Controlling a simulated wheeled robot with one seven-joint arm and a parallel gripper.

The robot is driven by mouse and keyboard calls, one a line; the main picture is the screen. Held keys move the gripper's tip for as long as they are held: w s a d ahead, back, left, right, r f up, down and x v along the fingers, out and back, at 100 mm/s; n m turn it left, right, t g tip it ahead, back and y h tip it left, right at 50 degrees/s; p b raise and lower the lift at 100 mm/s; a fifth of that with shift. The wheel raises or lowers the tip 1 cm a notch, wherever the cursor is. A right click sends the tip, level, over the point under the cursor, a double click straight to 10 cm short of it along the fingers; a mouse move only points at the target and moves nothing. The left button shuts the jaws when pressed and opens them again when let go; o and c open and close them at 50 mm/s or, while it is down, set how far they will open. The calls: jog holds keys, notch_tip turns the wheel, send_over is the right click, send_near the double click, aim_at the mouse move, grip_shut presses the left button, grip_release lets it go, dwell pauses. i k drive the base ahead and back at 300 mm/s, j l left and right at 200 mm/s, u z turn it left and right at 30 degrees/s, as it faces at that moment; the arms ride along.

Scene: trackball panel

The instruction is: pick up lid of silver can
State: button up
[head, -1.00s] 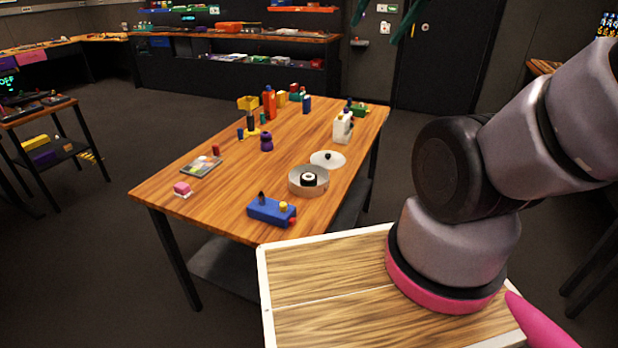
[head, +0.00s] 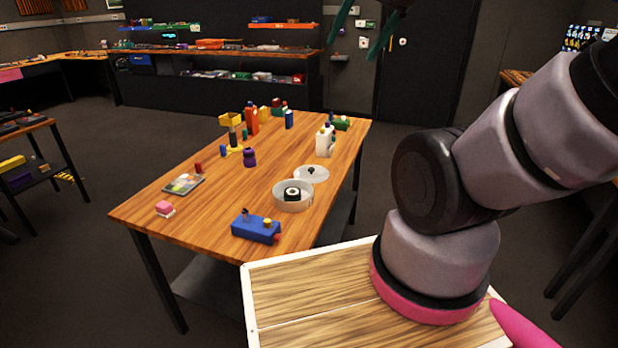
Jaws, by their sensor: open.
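The silver can (head: 279,199) stands open on the wooden table, towards its front right, with a dark and white round thing inside. Its lid (head: 320,176), a pale disc with a black knob, is off the can and lies just behind it and to its right. From this view I cannot tell whether the lid touches the can. My gripper (head: 352,44) shows only as two teal fingers at the top edge, spread apart and empty. It is high up and well away from the lid. The rest of the gripper is out of frame.
A blue box with knobs (head: 255,229) sits in front of the can. A white bottle (head: 324,143) stands behind the lid, and a purple figure (head: 249,158) to the left. Several colourful items crowd the table's far end. Bare wood (head: 230,190) lies left of the can.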

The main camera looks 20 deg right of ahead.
aim_at(312, 174)
jog(key=l+u, duration=0.35)
jog(key=l, duration=0.45)
jog(key=i+l+u, duration=0.4)
jog(key=l, duration=0.15)
jog(key=l+u, duration=0.2)
jog(key=i+l+u, duration=0.2)
jog(key=l, duration=0.25)
jog(key=k, duration=0.1)
